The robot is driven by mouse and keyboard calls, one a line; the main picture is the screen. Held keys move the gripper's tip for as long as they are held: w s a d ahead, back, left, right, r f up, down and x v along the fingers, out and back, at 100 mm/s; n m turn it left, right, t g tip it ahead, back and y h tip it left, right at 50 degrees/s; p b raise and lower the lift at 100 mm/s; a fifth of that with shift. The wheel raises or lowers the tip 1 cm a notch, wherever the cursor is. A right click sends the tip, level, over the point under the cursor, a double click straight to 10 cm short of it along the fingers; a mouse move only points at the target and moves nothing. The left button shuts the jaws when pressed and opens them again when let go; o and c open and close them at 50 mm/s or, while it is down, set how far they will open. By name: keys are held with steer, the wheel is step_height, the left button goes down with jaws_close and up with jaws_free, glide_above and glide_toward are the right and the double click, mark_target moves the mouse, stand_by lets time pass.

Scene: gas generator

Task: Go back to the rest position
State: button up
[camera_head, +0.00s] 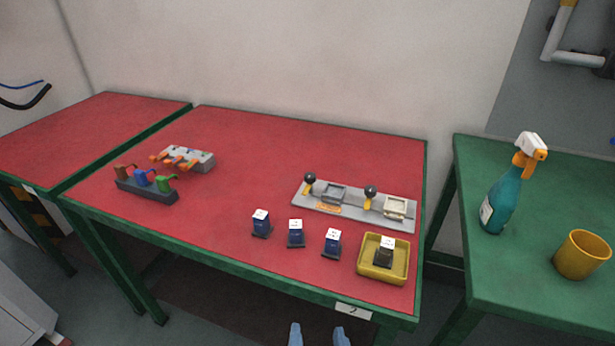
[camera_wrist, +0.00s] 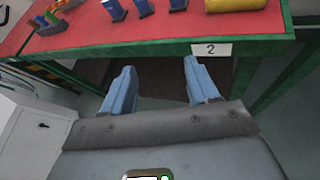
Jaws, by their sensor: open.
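My gripper (camera_head: 319,336) shows at the bottom edge of the head view, in front of the red table (camera_head: 265,150). In the wrist view its two blue fingers stand apart with nothing between them, so my gripper (camera_wrist: 162,85) is open and empty. The fingertips are just short of the table's green front edge, near the label "2" (camera_wrist: 211,49). They touch nothing that I can see.
Three blue blocks, one of them here (camera_head: 296,233), stand near the front edge beside a yellow tray (camera_head: 367,271) holding a dark block (camera_head: 384,253). A grey lever panel (camera_head: 348,210) lies behind. A green table (camera_head: 540,290) bears a spray bottle (camera_head: 500,205) and yellow cup (camera_head: 581,257).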

steer(key=s+d+f+m+y, duration=0.1)
steer(key=s+d+f+m, duration=0.2)
steer(key=s+d+m, duration=1.1)
steer(key=s+d+r+m+h, duration=0.1)
steer(key=s+d+r+m, duration=0.1)
steer(key=s+r+m, duration=0.3)
steer(key=s+d+r+m+t+h, duration=0.1)
steer(key=s+d+r+m, duration=0.2)
steer(key=m, duration=1.1)
steer(key=s+r, duration=0.1)
steer(key=s, duration=0.2)
steer(key=shift+d+r+m+t, duration=0.3)
steer(key=shift+d+r, duration=0.05)
